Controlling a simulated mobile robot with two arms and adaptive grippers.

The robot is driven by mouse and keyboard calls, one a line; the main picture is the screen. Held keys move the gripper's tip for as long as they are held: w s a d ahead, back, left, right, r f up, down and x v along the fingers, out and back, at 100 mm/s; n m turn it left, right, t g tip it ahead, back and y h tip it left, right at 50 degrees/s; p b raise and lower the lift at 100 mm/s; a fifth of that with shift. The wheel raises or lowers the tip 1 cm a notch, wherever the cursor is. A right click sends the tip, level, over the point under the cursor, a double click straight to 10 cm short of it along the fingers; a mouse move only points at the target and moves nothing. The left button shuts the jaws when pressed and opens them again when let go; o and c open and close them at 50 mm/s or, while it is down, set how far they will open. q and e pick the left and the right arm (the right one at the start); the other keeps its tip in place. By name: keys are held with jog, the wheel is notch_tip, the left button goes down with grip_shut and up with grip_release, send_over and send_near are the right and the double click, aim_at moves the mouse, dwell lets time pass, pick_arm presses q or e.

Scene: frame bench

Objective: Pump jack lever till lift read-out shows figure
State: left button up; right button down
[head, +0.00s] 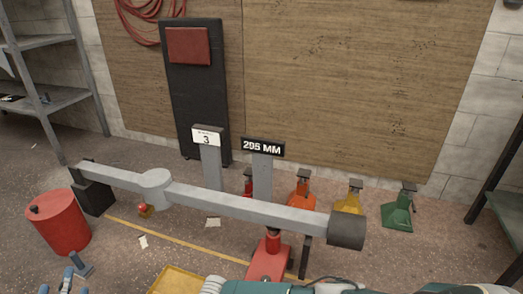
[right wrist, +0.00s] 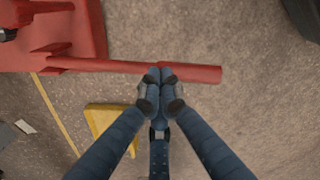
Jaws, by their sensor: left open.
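The red jack (head: 268,262) stands on the floor under the grey beam (head: 200,197). A dark plate on a post, the lift read-out (head: 262,147), shows about 295 MM; its last digit is hard to tell. A white card (head: 207,136) on another post shows 3. In the right wrist view the red jack lever (right wrist: 195,73) runs across from the red jack body at left. My right gripper (right wrist: 160,78) has its fingertips together over the lever; I cannot tell whether they touch it. My left gripper (head: 67,280) is open at the lower left, away from the jack.
Orange (head: 301,190), yellow (head: 347,200) and green (head: 398,210) stands line the back wall. A yellow object (head: 180,281) lies at the front. Shelving (head: 45,100) is at left.

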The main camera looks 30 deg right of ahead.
jog(key=shift+d, duration=0.1)
jog(key=shift+r+p, duration=0.65)
jog(key=shift+p, duration=0.15)
jog(key=shift+r+p, duration=0.7)
jog(key=shift+p, duration=0.05)
jog(key=shift+r+p, duration=1.8)
pick_arm(q)
jog(key=s+a+f+g+y+p, duration=0.1)
jog(key=s+a+f+g+y, duration=0.1)
jog(key=s+f+g, duration=0.5)
jog(key=s+a+f+g+y+p, duration=0.1)
jog(key=s+a+f+g, duration=0.4)
jog(key=s+f, duration=0.6)
notch_tip(320, 180, down, 6)
jog(key=g, duration=0.2)
jog(key=shift+s+a+f+n+g+y, duration=0.15)
jog(key=shift+s+a+n+g+y, duration=0.15)
jog(key=shift+n+y, duration=0.1)
pick_arm(e)
notch_tip(320, 180, up, 2)
jog(key=shift+r, duration=0.15)
